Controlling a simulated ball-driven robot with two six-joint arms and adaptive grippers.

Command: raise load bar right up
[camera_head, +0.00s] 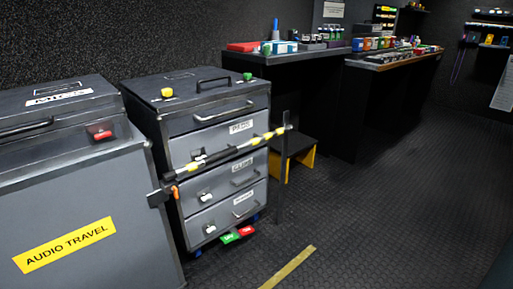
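Neither of my grippers shows in the head view.
A large grey case (75,205) marked AUDIO TRAVEL stands at the left. Green and red tags (238,234) show low at the drawer case's front. A step stool (292,153) with yellow sides stands behind the post. Black counters (330,100) line the back. The floor at right is clear.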

